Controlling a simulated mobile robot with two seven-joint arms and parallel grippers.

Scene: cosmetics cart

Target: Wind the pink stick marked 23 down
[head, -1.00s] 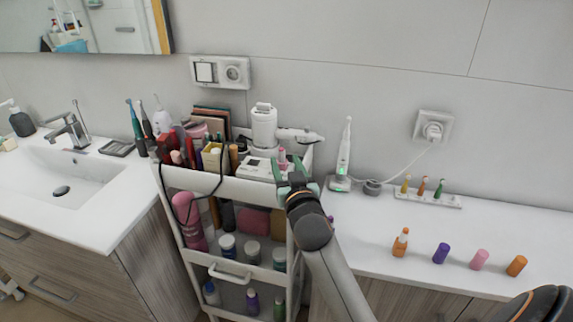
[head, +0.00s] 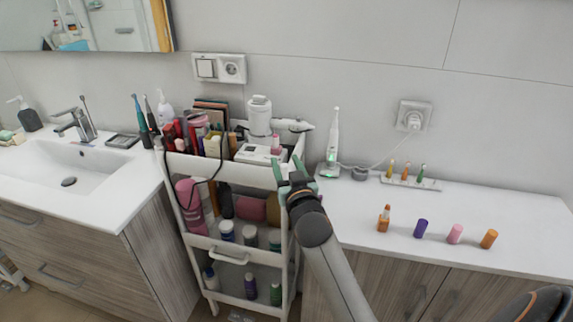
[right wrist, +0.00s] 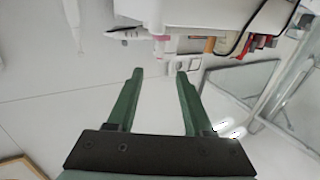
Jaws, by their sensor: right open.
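A small pink stick (head: 275,142) stands upright at the front right of the cart's top tray, by a white box (head: 257,154). I cannot read a number on it. In the right wrist view a pink piece (right wrist: 160,44) shows beyond the fingertips, probably the same stick. My right gripper (head: 288,165) is just in front of and below the stick, at the tray's front right corner. In the right wrist view my right gripper (right wrist: 160,74) is open, its green fingers apart with nothing between them. My left gripper is not in view.
The cart's top tray (head: 225,173) is crowded with cosmetics, a white device (head: 259,115) and a cable. On the right counter (head: 350,215) stand an orange bottle-like stick (head: 384,218) and purple, pink (head: 455,234) and orange caps. A sink (head: 75,165) is at left.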

